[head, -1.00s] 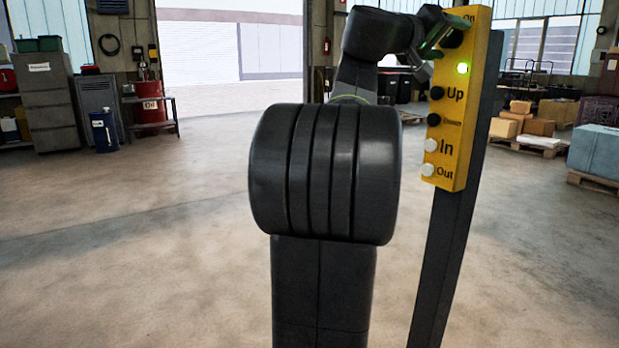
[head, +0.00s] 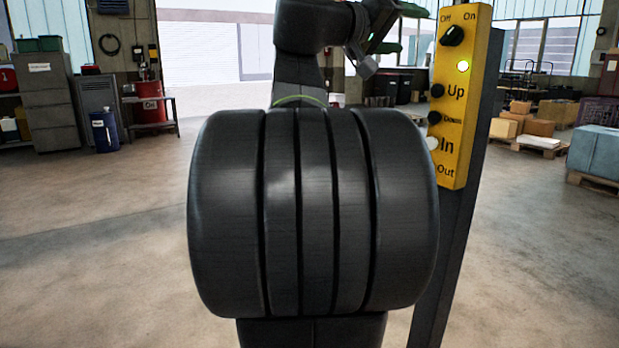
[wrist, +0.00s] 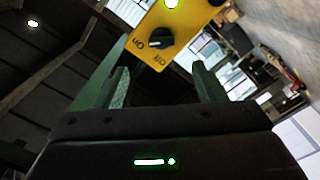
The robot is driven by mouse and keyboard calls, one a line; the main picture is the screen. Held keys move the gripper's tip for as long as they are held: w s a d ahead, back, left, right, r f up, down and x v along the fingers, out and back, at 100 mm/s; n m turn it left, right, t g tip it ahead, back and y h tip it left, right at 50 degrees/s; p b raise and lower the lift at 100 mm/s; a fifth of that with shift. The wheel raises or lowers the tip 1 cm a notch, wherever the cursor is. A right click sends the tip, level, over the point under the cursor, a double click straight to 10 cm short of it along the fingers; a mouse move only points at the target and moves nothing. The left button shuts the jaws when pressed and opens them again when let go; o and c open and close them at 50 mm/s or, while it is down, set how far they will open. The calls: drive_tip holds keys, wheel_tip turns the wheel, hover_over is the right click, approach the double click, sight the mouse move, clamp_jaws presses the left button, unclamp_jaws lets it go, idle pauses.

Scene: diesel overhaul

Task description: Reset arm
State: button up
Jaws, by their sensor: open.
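My gripper (wrist: 158,88) is open and empty in the wrist view, its two green fingers apart. The yellow control box shows beyond the fingertips there, with its black Off/On knob (wrist: 160,38) between and past them. In the head view my gripper (head: 413,25) is at the top, left of the yellow control box (head: 466,100) and apart from it. My arm's large dark joint fills the middle of the head view and partly covers the box's lower left edge.
The box sits on a dark post (head: 455,250). Cardboard boxes on a pallet (head: 538,143) and a blue-grey crate (head: 597,153) stand at right. Cabinets, a blue drum (head: 104,131) and a red drum (head: 150,103) stand at left. The floor between is clear.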

sight(449, 33)
drive_tip(key=x, duration=1.3)
drive_tip(key=shift+w+p, duration=0.15)
drive_tip(key=shift+p, duration=0.2)
drive_tip(key=shift+w+d+r+n+p, duration=0.1)
drive_tip(key=shift+r+n+p, duration=0.05)
drive_tip(key=shift+n+p, duration=0.45)
drive_tip(key=shift+r+n+p, duration=0.15)
drive_tip(key=shift+n+p, duration=0.55)
drive_tip(key=shift+p, duration=0.2)
drive_tip(key=n+p, duration=0.3)
drive_tip(key=p, duration=0.1)
drive_tip(key=shift+n, duration=0.3)
drive_tip(key=n+p, duration=0.3)
drive_tip(key=p, duration=0.2)
drive_tip(key=shift+r, duration=0.15)
drive_tip(key=n+p, duration=0.6)
drive_tip(key=p, duration=0.6)
drive_tip(key=shift+r+n, duration=0.1)
drive_tip(key=shift+n, duration=0.2)
drive_tip(key=shift+n+p, duration=0.3)
drive_tip(key=shift+p, duration=0.5)
drive_tip(key=shift+n+p, duration=0.4)
drive_tip(key=shift+p, duration=0.35)
drive_tip(key=shift+f, duration=0.2)
